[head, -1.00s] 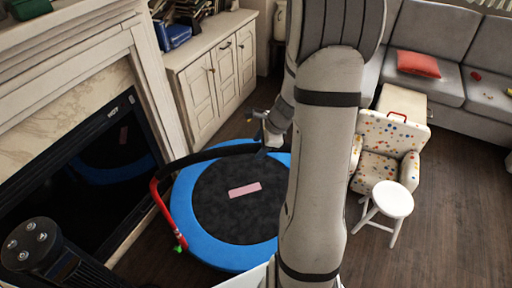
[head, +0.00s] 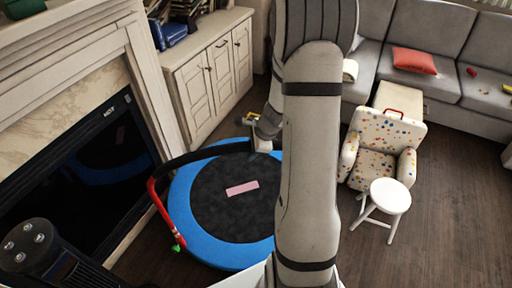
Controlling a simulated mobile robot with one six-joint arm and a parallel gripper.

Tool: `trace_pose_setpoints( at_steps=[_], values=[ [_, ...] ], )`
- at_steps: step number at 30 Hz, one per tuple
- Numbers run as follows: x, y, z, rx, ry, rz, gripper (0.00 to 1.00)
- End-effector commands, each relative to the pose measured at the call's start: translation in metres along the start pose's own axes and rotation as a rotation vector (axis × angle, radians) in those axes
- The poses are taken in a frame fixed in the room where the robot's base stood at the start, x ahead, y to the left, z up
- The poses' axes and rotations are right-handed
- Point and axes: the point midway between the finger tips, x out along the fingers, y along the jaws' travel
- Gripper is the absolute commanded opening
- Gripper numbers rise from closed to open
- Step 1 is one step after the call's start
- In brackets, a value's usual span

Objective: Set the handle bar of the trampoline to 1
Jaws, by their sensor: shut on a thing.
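The trampoline (head: 209,247) stands on the floor in the head view, with a blue rim and a black mat. Its handle bar (head: 200,156) has a black padded top that curves over the far side, and a red post with a green end at the left. My gripper (head: 261,146) is at the right visible end of the black padding and is shut on the handle bar. The fingertips are small and partly hidden. My arm hides the right side of the trampoline and the rest of the bar.
A fireplace (head: 75,185) stands close on the left, and a white cabinet (head: 205,85) behind. A spotted chair (head: 378,140) and a white stool (head: 390,197) stand to the right. A grey sofa (head: 450,85) is at the back right. Dark floor (head: 450,220) is clear at the lower right.

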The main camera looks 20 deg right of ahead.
Motion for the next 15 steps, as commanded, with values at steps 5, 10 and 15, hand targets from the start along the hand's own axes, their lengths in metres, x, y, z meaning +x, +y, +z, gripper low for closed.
trace_pose_setpoints(
  at_steps=[5,10,15],
  values=[
    [-0.0006,-0.0016,0.0002,-0.001,0.001,-0.004,0.09],
    [-0.0007,-0.0020,0.0004,-0.001,0.001,-0.004,0.00],
    [0.0006,-0.0020,-0.0001,-0.002,0.001,-0.005,0.00]
  ],
)
